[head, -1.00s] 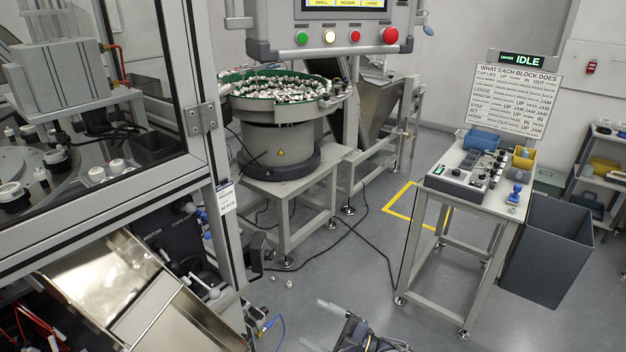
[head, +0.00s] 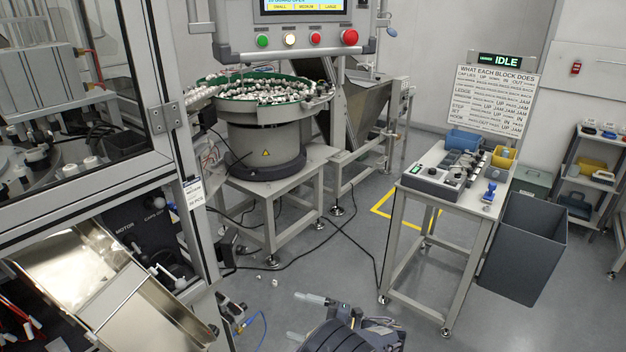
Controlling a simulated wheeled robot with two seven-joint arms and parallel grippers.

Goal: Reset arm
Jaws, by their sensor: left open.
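My left gripper (head: 304,318) is at the bottom of the head view, low over the grey floor. Its two pale fingers point left and are spread apart, with nothing between them. Part of my dark arm shows behind it, cut off by the lower picture edge. My right gripper is not in view.
A bowl feeder (head: 262,140) full of small caps stands on a grey stand behind. A small table (head: 427,199) with a control box and a dark bin (head: 524,241) are at right. A framed machine with a metal chute (head: 75,262) is at left. Cables and small white pieces lie on the floor.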

